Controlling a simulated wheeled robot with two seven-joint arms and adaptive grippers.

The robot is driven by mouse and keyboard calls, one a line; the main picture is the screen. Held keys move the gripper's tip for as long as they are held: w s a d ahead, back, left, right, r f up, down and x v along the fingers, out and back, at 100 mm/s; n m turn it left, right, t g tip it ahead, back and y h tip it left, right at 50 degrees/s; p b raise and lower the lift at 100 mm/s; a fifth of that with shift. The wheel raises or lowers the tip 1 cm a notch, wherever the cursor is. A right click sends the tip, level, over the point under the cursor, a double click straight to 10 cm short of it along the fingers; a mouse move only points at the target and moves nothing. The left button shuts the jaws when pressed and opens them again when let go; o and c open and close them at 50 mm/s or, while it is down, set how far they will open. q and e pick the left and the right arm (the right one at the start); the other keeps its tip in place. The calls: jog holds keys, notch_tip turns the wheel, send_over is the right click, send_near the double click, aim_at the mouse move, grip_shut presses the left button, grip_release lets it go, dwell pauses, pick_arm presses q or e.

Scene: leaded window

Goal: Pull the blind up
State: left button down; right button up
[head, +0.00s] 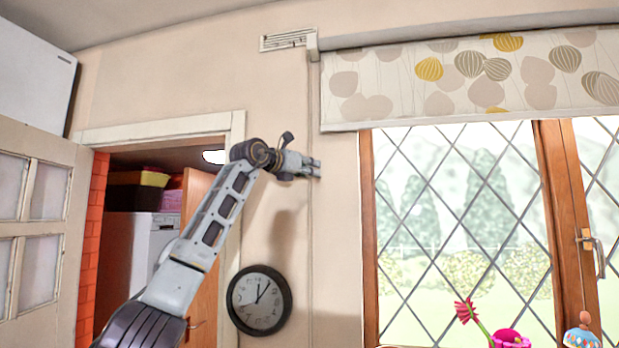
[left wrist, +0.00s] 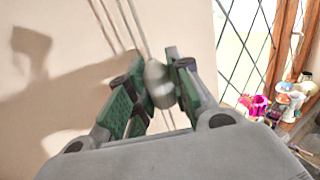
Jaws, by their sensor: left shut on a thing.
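The patterned roller blind (head: 470,75) covers the top part of the leaded window, with its lower edge just below the top of the wooden frame. Its thin cord (head: 311,240) hangs down the wall to the left of the window. My left gripper (head: 314,167) is at the cord. In the left wrist view, my left gripper (left wrist: 163,90) is shut on a small grey-white cord weight (left wrist: 158,82), with cord strands running above and below it. My right gripper is in neither view.
A round black clock (head: 259,300) hangs on the wall below my left arm. An open doorway (head: 150,215) and a panelled door (head: 35,225) are at the left.

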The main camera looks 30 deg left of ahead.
pick_arm(q)
jog(key=shift+s+r, duration=0.15)
jog(key=shift+r, duration=0.25)
jog(key=c, duration=1.3)
grip_release()
jog(key=shift+o, duration=0.2)
jog(key=shift+f, duration=0.15)
jog(key=v, duration=1.1)
jog(key=shift+s+a, duration=0.25)
jog(key=shift+s, duration=0.1)
